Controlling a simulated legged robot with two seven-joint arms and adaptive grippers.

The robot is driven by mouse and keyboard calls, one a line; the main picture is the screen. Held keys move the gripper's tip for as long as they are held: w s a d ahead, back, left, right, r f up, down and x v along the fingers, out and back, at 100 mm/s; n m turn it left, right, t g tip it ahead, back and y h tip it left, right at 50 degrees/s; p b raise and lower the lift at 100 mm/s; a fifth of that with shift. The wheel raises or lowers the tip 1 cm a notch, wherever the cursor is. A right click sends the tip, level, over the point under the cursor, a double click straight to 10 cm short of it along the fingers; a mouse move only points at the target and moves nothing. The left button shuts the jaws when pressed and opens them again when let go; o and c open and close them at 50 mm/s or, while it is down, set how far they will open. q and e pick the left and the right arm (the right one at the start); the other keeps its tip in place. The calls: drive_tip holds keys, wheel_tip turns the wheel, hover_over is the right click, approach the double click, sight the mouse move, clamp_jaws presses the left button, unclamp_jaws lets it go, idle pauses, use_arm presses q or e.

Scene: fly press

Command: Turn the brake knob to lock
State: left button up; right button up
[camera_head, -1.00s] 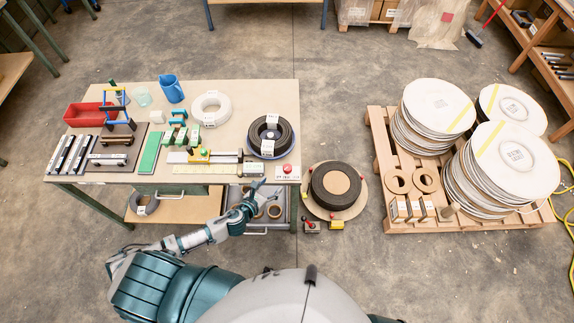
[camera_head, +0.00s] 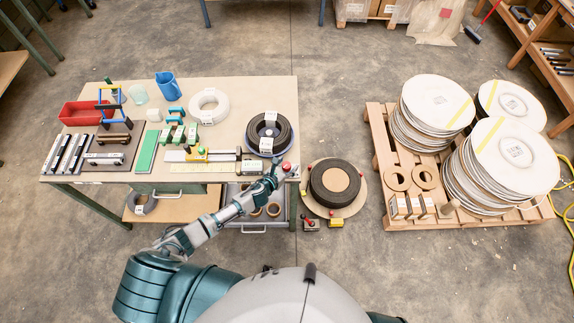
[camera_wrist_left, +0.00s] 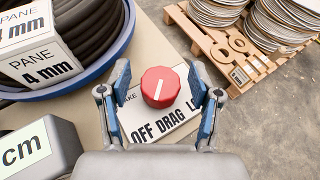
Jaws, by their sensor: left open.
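The brake knob (camera_wrist_left: 160,87) is a red knob with a white pointer line, on a white label plate (camera_wrist_left: 158,125) reading "OFF DRAG" and a partly hidden "LO". In the head view the knob (camera_head: 287,167) sits at the table's right front corner. My left gripper (camera_wrist_left: 163,90) is open, with one finger on each side of the knob. Gaps show between the fingers and the knob. In the head view the left gripper (camera_head: 273,175) is beside the knob. My right gripper is not in view.
A blue dish of black coil (camera_head: 269,133) stands just behind the knob, and a grey block with a "cm" label (camera_wrist_left: 38,148) is at its left. A turntable with a dark coil (camera_head: 334,188) stands right of the table (camera_head: 110,176).

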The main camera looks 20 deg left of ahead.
use_arm(q)
drive_tip(key=shift+a, duration=0.15)
drive_tip(key=c, duration=1.2)
drive_tip(key=shift+o, duration=0.2)
